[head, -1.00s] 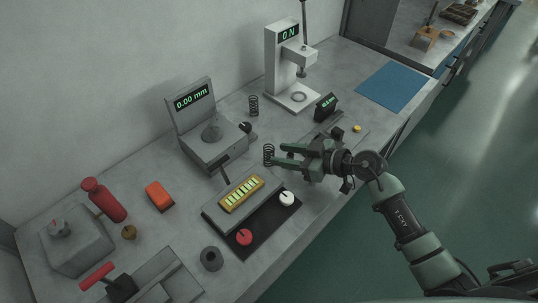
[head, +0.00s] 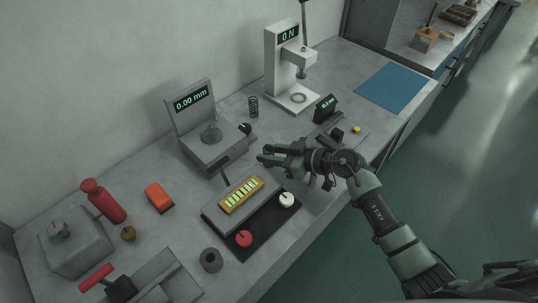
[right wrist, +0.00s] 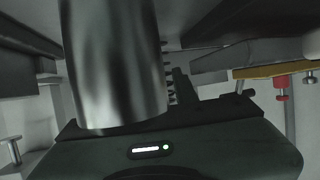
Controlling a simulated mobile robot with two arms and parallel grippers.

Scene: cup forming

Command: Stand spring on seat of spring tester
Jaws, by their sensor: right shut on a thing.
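The spring tester (head: 279,68) is a white press with a "0 N" display, at the back of the bench in the head view. Its seat (head: 299,97) is a ring on the base and looks empty. A dark coil spring (head: 253,107) stands upright on the bench left of the tester. My right gripper (head: 267,154) is low over the bench, in front of the 0.00 mm device, shut on another spring. The fingers hide that spring in the head view; its dark coils (right wrist: 172,88) show partly in the right wrist view. My left gripper is out of view.
The 0.00 mm device (head: 202,140) stands left of my right gripper. A panel with red and white knobs (head: 244,238) lies in front. A small black display (head: 325,108) stands right of the tester. A blue mat (head: 390,85) lies clear at the right.

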